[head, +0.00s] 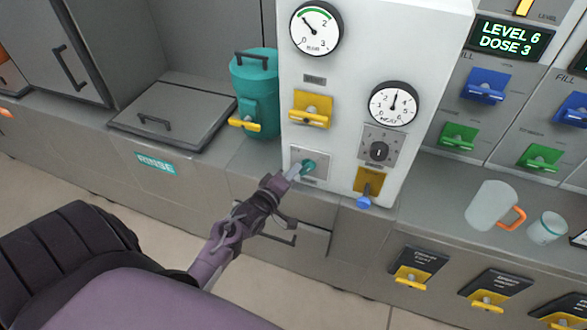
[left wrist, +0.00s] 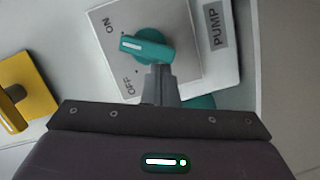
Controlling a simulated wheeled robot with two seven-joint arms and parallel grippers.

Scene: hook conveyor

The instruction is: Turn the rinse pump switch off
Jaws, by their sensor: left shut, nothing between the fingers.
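The rinse pump switch is a teal rotary knob (head: 308,166) on a pale plate low on the white panel. In the left wrist view the knob (left wrist: 147,46) has a white mark on its left end, lying between the printed ON and OFF and nearer ON. A PUMP label (left wrist: 216,28) is beside the plate. My left gripper (head: 292,173) is shut and empty, with its fingertips right at the knob. In the left wrist view the fingertips (left wrist: 160,72) meet the knob's lower edge; whether they touch is hard to tell. My right gripper is out of view.
A grey dial (head: 379,151) is between gauges and levers. A teal canister (head: 256,88) stands left. A jug (head: 492,206) and a cup (head: 547,228) stand right.

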